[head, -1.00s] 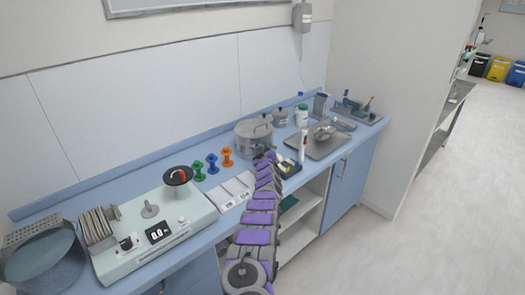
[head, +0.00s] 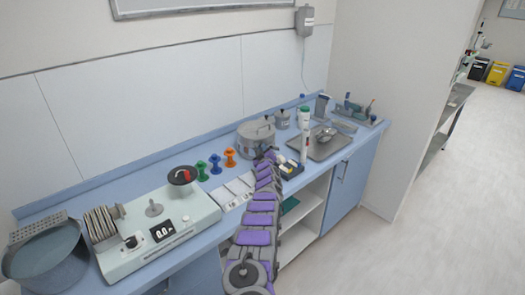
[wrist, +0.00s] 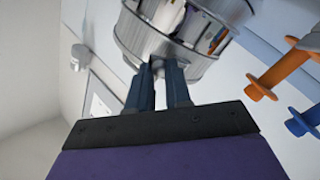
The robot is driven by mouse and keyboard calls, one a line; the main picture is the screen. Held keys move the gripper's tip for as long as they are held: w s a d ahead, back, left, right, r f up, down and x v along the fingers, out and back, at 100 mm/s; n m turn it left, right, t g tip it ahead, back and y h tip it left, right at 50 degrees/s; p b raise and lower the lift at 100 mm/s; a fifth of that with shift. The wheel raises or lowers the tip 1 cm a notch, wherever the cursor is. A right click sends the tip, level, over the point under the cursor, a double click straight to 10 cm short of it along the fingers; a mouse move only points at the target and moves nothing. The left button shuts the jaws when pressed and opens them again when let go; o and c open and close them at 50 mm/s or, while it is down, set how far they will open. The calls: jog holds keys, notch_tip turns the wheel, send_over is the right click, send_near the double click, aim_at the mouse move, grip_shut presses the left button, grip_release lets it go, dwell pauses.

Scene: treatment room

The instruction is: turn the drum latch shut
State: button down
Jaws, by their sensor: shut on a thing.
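The steel drum (head: 256,138) with its flat lid stands on the blue counter, against the back part. In the wrist view the drum (wrist: 198,58) is close in front, with shiny, reflecting walls. My gripper (wrist: 158,68) has its two dark fingers at the drum's side, shut on a small part there, the drum latch (wrist: 157,61). The fingers hide most of the latch, so its angle cannot be told. In the head view my arm reaches across the counter edge to the drum's front, and my gripper's tips are too small to make out.
Orange (head: 230,157), blue (head: 215,164) and green (head: 202,171) spools stand left of the drum. A white device (head: 150,235) and a grey basin (head: 45,262) are farther left. A white bottle (head: 304,118) and a steel tray (head: 322,146) are to the right.

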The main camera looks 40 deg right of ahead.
jog(key=shift+f+n+p, duration=0.15)
jog(key=shift+n+p, duration=0.45)
jog(key=shift+p, duration=0.2)
jog(key=shift+r, duration=0.3)
dwell(1.0)
jog(key=c, duration=1.1)
grip_release()
jog(key=shift+d+f, duration=0.1)
jog(key=shift+f, duration=0.05)
jog(key=shift+o, duration=0.2)
